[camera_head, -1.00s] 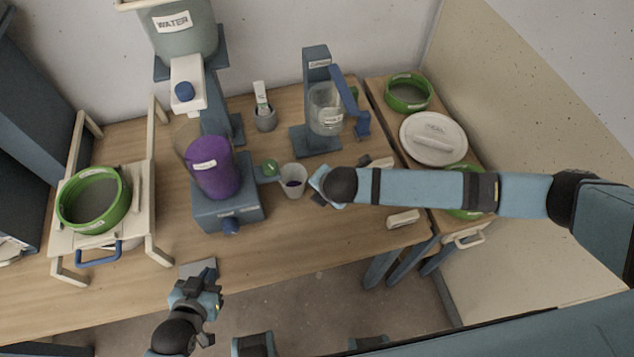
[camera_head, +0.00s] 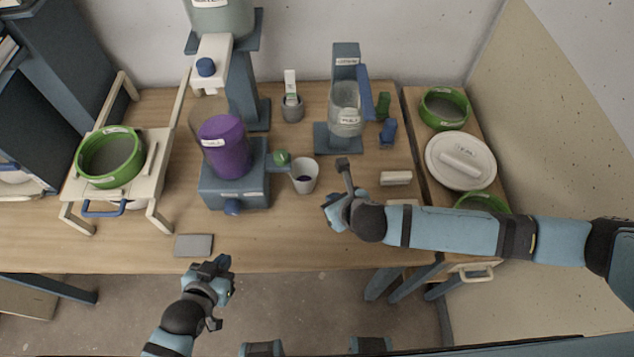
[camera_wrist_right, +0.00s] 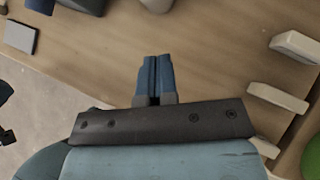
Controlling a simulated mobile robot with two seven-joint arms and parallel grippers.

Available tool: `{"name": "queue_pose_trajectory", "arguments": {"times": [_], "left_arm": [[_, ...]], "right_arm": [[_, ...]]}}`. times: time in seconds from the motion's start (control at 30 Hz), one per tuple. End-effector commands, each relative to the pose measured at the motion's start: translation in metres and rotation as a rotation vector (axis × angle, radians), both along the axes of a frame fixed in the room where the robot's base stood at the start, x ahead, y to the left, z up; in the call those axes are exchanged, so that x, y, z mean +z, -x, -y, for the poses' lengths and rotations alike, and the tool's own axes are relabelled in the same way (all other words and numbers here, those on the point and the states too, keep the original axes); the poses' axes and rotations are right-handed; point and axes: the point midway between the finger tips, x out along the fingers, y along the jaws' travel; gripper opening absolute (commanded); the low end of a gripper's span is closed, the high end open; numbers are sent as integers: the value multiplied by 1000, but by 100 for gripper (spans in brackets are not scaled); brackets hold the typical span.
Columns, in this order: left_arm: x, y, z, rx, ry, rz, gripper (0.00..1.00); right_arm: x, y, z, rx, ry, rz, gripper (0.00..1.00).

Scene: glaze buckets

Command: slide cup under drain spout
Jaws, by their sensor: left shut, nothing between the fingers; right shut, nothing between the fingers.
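The white cup (camera_head: 305,176) stands upright on the table, right of the blue stand holding the purple glaze bucket (camera_head: 225,148). The drain spout (camera_head: 279,169) with its green knob (camera_head: 282,157) sticks out from the stand toward the cup's left rim. I cannot tell whether the spout end is over the cup's opening. My right gripper (camera_head: 329,217) is shut and empty, in front and slightly right of the cup, apart from it. In the right wrist view its blue fingers (camera_wrist_right: 153,75) are closed together. My left gripper (camera_head: 224,264) is shut and empty near the table's front edge.
A grey plate (camera_head: 193,246) lies near the front edge. A green sieve (camera_head: 110,157) sits on a rack at left. A press-like stand (camera_head: 347,105) with a jar and a small grey pot (camera_head: 292,108) are behind the cup. Pale blocks (camera_head: 396,178) lie at right.

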Motion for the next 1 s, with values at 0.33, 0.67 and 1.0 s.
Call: {"name": "queue_pose_trajectory", "arguments": {"times": [0.33,0.67,1.0], "left_arm": [[8,0,0,1,0,2,0],[11,0,0,3,0,4,0],[10,1,0,4,0,1,0]], "right_arm": [[-39,-48,-27,-2,-1,1,0],[-41,-71,-39,-1,-1,-2,0],[-41,-73,-41,-2,0,-1,0]]}}
